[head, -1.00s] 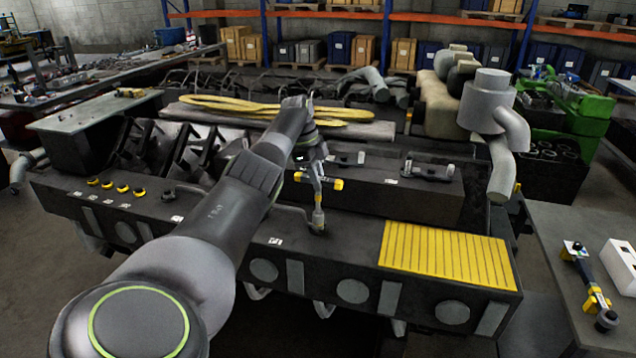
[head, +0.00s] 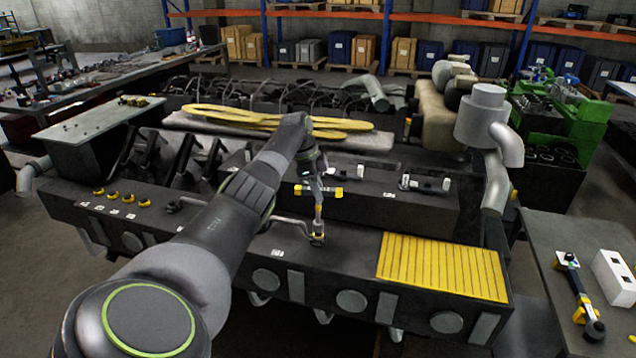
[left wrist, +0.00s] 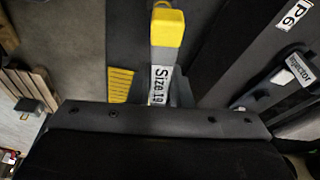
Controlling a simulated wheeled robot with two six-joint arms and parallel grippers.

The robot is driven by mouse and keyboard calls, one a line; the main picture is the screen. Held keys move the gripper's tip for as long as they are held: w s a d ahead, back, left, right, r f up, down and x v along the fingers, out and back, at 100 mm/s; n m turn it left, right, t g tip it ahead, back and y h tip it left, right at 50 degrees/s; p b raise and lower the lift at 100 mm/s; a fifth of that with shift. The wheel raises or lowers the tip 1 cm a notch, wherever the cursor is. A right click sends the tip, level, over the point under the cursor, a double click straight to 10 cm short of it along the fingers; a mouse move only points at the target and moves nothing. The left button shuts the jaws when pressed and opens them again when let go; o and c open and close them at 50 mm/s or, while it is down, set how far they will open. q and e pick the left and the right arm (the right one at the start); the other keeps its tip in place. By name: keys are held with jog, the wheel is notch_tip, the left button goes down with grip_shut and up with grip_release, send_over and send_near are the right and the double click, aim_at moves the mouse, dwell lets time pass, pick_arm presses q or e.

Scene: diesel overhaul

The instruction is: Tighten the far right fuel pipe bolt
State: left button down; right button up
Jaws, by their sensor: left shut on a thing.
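My left gripper (head: 317,186) is shut on a grey tool with yellow parts (head: 318,212), held upright over the front ledge of the engine block. In the left wrist view the tool (left wrist: 160,85) reads "Size 19" and has a yellow end. In the head view its lower end is at the right end of a bent fuel pipe (head: 290,222). The bolt there is hidden by the tool; I cannot tell whether the tool is seated on it. Another bent pipe (head: 185,203) lies further left on the ledge. My right gripper is not in view.
A ribbed yellow pad (head: 442,265) covers the ledge's right end. Black labelled parts (head: 425,183) lie on the raised block behind. Several yellow-topped pieces (head: 128,199) stand at left. A table (head: 545,235) at right holds another tool (head: 578,297) and a white block (head: 615,275).

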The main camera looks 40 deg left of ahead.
pick_arm(q)
jog(key=shift+r+n+y+p, duration=0.15)
jog(key=shift+n+p, duration=0.55)
jog(key=shift+p, duration=0.2)
jog(key=shift+r+n+y+p, duration=0.1)
jog(key=shift+n+y+p, duration=0.05)
jog(key=shift+n+p, duration=0.65)
jog(key=shift+f+t, duration=0.25)
jog(key=shift+t, duration=0.05)
jog(key=shift+d+n+t+y, duration=0.15)
jog(key=shift+n+y, duration=0.2)
jog(key=shift+n, duration=1.1)
jog(key=shift+a+n+t+y, duration=0.15)
jog(key=shift+n+y, duration=0.2)
jog(key=shift+n, duration=1.1)
jog(key=n+y, duration=0.1)
jog(key=n, duration=0.3)
jog(key=shift+d, duration=0.15)
jog(key=n+y, duration=0.1)
jog(key=n, duration=0.6)
jog(key=n+g+y, duration=0.1)
jog(key=n, duration=0.2)
jog(key=shift+g, duration=0.3)
jog(key=n+g, duration=0.1)
jog(key=n, duration=0.4)
jog(key=shift+y, duration=0.4)
